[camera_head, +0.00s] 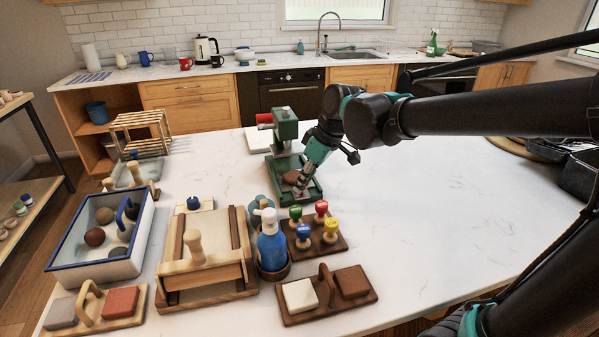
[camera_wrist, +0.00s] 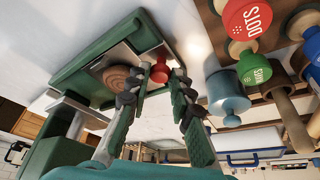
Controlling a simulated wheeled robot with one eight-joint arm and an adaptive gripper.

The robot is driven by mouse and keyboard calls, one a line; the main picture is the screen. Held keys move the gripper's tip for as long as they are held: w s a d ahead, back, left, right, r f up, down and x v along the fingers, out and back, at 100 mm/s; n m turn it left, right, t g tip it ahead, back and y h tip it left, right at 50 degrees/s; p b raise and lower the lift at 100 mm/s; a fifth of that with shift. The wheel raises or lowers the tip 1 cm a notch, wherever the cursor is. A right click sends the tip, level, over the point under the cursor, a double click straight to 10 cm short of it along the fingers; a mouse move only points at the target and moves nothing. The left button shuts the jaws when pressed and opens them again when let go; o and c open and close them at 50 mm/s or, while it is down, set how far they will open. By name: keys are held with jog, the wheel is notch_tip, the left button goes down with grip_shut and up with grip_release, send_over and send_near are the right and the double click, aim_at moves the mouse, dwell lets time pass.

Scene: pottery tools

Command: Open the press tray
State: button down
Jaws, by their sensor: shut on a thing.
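The green press (camera_head: 286,130) stands on the white counter, with a red part at its upper left. Its green tray (camera_head: 316,196) extends at the near side and also shows in the wrist view (camera_wrist: 75,72). A round brown disc (camera_wrist: 122,77) lies on a pale plate on the tray. A red knob (camera_wrist: 160,57) sits at the tray's front edge. My gripper (camera_wrist: 160,76) has its two fingers on either side of the red knob and is shut on it. In the head view my gripper (camera_head: 302,187) is low over the tray, and its fingertips are hard to make out.
A stamp rack (camera_head: 330,246) with several coloured stamps and a blue bottle (camera_head: 271,246) stand close on the near side. The counter right of the press is clear.

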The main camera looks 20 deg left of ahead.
jog(key=shift+s+d, duration=0.25)
jog(key=shift+s, duration=0.15)
jog(key=c, duration=1.3)
grip_release()
jog(key=v, duration=1.2)
jog(key=shift+d, duration=0.1)
jog(key=shift+s+f, duration=0.1)
jog(key=shift+s, duration=0.05)
